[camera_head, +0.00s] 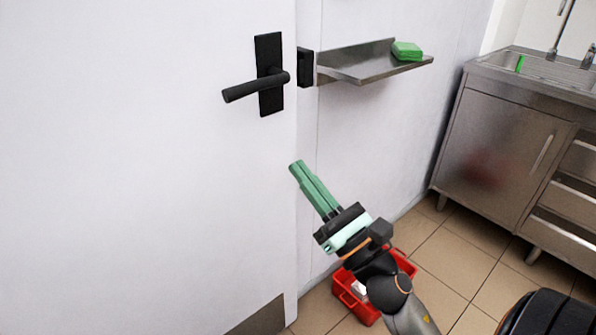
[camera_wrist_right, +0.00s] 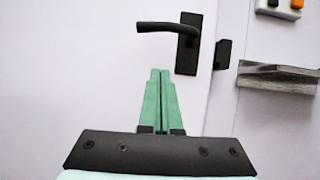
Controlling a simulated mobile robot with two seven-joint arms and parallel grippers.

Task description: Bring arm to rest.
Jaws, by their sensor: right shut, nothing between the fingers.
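My right gripper (camera_head: 297,168) reaches up from the bottom right in the head view, its green fingers together and empty. It is in front of the white door (camera_head: 130,170), below the black door handle (camera_head: 257,86) and apart from it in the picture. In the right wrist view the shut fingers (camera_wrist_right: 160,75) point up toward the handle (camera_wrist_right: 168,30), which is just above their tips. My left gripper does not show in either view.
A steel wall shelf (camera_head: 375,65) right of the door holds a green block (camera_head: 407,51). A red crate (camera_head: 352,306) stands on the tiled floor behind my right arm. A steel sink cabinet (camera_head: 495,155) stands at the right. Open floor lies between.

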